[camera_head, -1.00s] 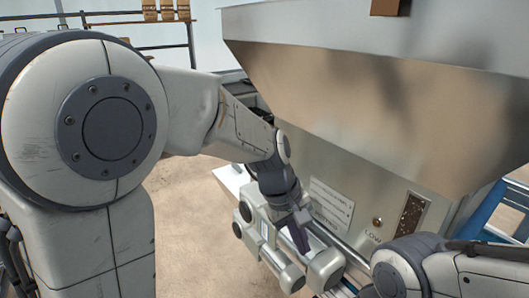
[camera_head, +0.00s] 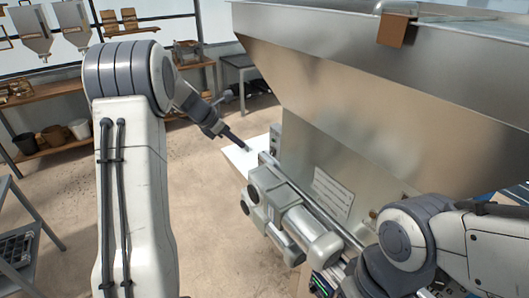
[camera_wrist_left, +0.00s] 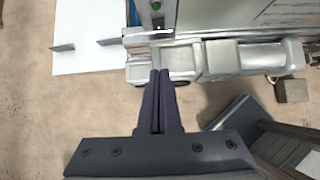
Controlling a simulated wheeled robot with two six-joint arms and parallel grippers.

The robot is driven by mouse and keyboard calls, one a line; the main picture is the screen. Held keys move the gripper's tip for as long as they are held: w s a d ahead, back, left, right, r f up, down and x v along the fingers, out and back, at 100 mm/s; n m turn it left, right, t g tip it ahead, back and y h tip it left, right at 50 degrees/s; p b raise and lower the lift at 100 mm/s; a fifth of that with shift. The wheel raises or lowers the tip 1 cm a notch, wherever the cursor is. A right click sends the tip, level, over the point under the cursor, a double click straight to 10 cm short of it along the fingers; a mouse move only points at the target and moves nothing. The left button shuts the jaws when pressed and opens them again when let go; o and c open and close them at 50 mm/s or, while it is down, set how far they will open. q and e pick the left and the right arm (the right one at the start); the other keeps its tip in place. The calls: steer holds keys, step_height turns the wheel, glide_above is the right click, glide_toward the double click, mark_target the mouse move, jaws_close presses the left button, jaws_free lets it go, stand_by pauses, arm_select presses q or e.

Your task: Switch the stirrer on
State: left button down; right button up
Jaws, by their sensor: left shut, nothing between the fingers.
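The machine is a large metal hopper (camera_head: 370,95) with a grey motor-like drive unit (camera_head: 298,222) low on its front side. My left gripper (camera_head: 241,144) is shut and empty, held out near the far end of that drive unit, over a white plate. In the left wrist view its two dark fingers (camera_wrist_left: 160,74) lie together, and their tips overlap the drive unit (camera_wrist_left: 220,60) in the picture; contact cannot be told. A green round button (camera_wrist_left: 156,5) shows at the top edge there, on a grey box beyond the fingertips. No label on it can be read. My right gripper is hidden.
A white plate (camera_wrist_left: 85,35) with small upright fins lies left of the drive unit. A label plate (camera_head: 333,187) is on the hopper's side. Shelves with pots (camera_head: 78,128) stand at the back left. Open floor (camera_head: 215,215) lies between my left arm and the machine.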

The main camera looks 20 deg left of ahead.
mark_target(273, 151)
arm_select(q)
steer(key=p+x, duration=0.2)
steer(key=x, duration=0.7)
steer(key=shift+w+d+f+p, duration=0.15)
steer(key=shift+d+f+p, duration=0.1)
steer(key=shift+p, duration=0.05)
steer(key=shift+w+d+p, duration=0.75)
steer(key=shift+w+p, duration=0.05)
steer(key=shift+w, duration=0.2)
steer(key=shift+w+d+f, duration=0.15)
steer(key=shift+w+d, duration=0.2)
steer(key=shift+w, duration=0.15)
